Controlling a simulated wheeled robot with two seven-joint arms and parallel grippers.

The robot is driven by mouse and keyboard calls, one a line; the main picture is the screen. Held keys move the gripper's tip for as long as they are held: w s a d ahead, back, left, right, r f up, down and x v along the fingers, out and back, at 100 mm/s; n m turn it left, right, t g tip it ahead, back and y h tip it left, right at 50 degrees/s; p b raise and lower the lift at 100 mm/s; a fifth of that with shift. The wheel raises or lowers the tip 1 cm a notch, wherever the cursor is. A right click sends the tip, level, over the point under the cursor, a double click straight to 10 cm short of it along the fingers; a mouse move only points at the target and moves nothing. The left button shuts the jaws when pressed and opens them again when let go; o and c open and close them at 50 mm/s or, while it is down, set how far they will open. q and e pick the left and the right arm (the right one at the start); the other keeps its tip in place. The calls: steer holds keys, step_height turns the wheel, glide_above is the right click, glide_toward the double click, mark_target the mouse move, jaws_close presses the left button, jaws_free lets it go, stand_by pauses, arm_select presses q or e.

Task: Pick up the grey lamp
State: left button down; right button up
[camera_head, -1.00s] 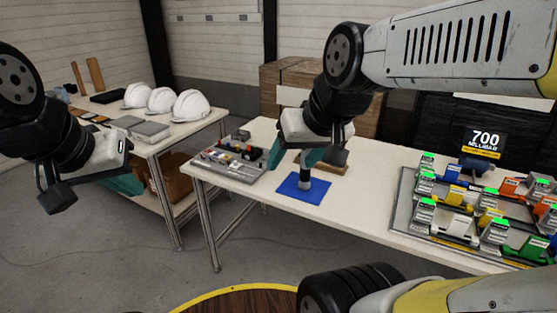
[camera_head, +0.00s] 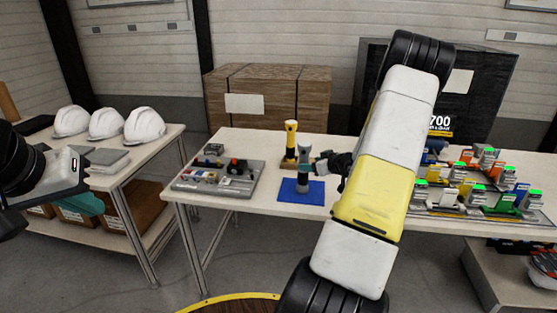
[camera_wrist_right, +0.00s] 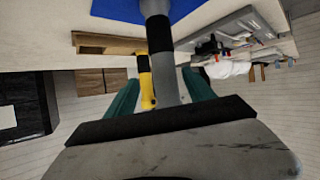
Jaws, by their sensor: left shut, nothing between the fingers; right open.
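The grey lamp (camera_head: 303,184) stands upright on a blue mat (camera_head: 287,197) on the middle table. My right gripper (camera_head: 312,164) is at the lamp's upper part, reaching in from the right. In the right wrist view, the grey lamp (camera_wrist_right: 163,50) runs between the two teal fingers (camera_wrist_right: 160,95), which are open on either side of it. I cannot tell whether either finger touches it. My left gripper (camera_head: 90,203) is at the left edge, shut and empty, far from the lamp.
A yellow lamp (camera_head: 291,141) stands on a wooden block just behind the grey one. A grey tray of small parts (camera_head: 210,184) lies to the left. A rack of colourful items (camera_head: 480,203) is at the right. White helmets (camera_head: 145,126) sit on the left table.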

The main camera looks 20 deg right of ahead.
steer(key=shift+t+y, duration=0.3)
steer(key=shift+y, duration=0.3)
steer(key=w+f, duration=0.2)
steer(key=w+a+f, duration=0.1)
steer(key=w+f, duration=0.1)
steer(key=w+a+f, duration=0.1)
steer(key=w+f, duration=0.1)
steer(key=shift+w+f, duration=0.1)
steer(key=shift+w, duration=0.25)
jaws_close()
